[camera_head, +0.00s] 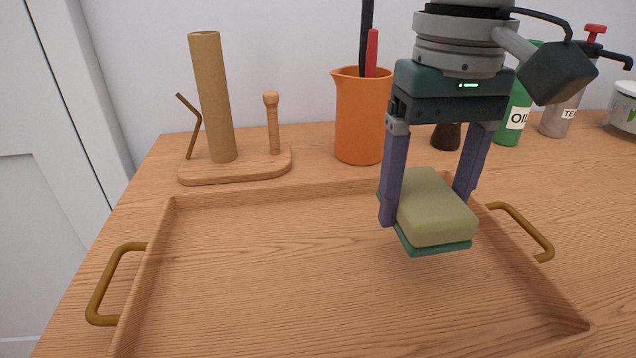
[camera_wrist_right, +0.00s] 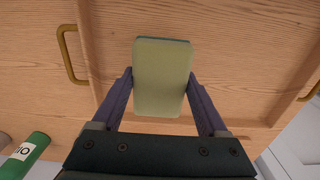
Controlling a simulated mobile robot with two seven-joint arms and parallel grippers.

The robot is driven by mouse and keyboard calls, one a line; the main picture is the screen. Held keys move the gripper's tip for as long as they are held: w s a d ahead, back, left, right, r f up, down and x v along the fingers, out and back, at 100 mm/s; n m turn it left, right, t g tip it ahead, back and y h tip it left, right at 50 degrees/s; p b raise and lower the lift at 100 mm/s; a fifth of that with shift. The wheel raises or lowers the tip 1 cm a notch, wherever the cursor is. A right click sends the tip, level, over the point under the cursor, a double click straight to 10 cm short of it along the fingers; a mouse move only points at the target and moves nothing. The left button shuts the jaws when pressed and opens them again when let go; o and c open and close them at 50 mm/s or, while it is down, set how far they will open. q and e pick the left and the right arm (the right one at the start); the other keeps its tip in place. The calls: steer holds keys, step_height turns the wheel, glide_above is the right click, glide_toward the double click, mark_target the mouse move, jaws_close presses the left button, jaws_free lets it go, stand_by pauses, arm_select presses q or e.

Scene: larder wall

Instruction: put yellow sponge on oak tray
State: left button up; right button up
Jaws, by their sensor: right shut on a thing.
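The yellow sponge (camera_head: 436,212) is a pale yellow block with a green underside. My right gripper (camera_head: 430,205) is shut on it, one finger on each side, and holds it over the right part of the oak tray (camera_head: 250,262). The sponge looks to be above the tray floor; the exact gap is hard to tell. In the right wrist view the sponge (camera_wrist_right: 162,78) sits between both fingers, over the tray's wood (camera_wrist_right: 240,60). The tray is empty, with a low rim and brass handles at left and right. My left gripper is not in view.
Behind the tray stand a wooden paper-roll holder (camera_head: 235,172), an orange jug (camera_head: 362,115) with utensils, a green oil bottle (camera_head: 514,118), a grey bottle (camera_head: 560,115) and a white pot (camera_head: 625,105). A white wall closes off the back. The counter right of the tray is clear.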

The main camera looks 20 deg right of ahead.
mark_target(408, 263)
step_height(408, 263, down, 6)
steer(key=shift+r+b, duration=0.25)
steer(key=shift+b, duration=0.3)
steer(key=shift+f, duration=0.15)
steer(key=shift+f, duration=0.15)
steer(key=o, duration=1.3)
steer(key=shift+o, duration=0.2)
step_height(408, 263, up, 12)
steer(key=shift+r+p, duration=0.2)
steer(key=shift+p, duration=1.05)
steer(key=shift+a, duration=0.1)
